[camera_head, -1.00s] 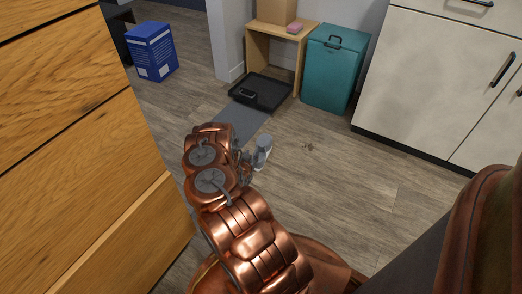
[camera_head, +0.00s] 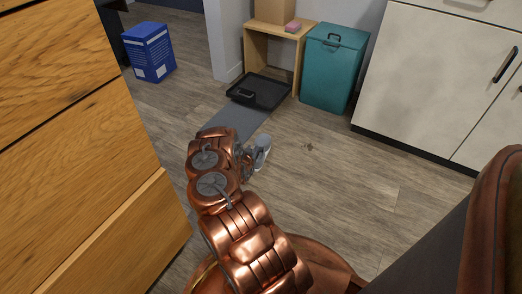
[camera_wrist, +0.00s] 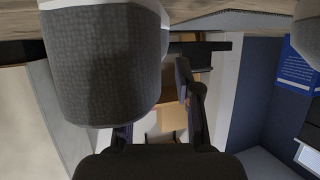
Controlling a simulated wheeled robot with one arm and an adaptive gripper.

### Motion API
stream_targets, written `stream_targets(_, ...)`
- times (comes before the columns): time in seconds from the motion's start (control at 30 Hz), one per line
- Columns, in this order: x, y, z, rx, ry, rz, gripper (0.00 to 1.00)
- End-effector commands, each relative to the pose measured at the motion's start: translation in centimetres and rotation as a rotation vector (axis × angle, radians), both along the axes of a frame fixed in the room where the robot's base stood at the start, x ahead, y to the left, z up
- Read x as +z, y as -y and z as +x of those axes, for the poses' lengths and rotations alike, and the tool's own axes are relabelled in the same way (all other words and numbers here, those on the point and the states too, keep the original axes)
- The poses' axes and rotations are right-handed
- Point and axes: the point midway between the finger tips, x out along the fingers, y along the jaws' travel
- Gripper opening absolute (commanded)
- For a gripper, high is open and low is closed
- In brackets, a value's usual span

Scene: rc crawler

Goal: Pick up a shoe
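A grey shoe (camera_wrist: 105,65) with a paler rim fills the upper left of the wrist view, very close to the camera. My gripper (camera_wrist: 150,92) is open; its right finger stands apart from the shoe's right side. The left fingertip is hidden behind the shoe, so I cannot tell whether it touches. A pale grey thing, maybe a second shoe (camera_wrist: 307,36), is cut off at the upper right edge. In the head view, a grey shoe (camera_head: 262,144) shows just beyond my copper arm, which partly hides it and the gripper.
A grey mat (camera_head: 238,120) leads to a black tray (camera_head: 272,101) with a dark item in it. A wooden shelf (camera_head: 255,48), teal bin (camera_head: 334,70), blue box (camera_head: 150,52) and white cabinet (camera_head: 430,85) stand behind. Wooden drawers (camera_head: 70,150) are close left. Floor to the right is clear.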

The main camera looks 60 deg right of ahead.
Motion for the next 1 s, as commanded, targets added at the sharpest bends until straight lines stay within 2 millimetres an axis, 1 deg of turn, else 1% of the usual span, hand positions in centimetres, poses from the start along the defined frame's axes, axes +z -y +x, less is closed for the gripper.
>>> stream_targets(0.03,0.0,-0.01,0.0,0.0,0.0,0.0,0.25)
stream_targets(0.23,0.02,0.0,0.01,0.0,0.0,0.0,0.04)
stream_targets(0.27,0.02,0.0,0.01,0.0,0.0,0.0,0.01)
stream_targets(0.3,0.02,0.0,0.01,0.0,0.0,0.0,0.0)
stream_targets(0.83,0.07,0.01,0.02,0.0,0.0,-0.001,0.0)
stream_targets(1.0,0.89,0.02,0.05,0.0,0.002,-0.002,0.0)
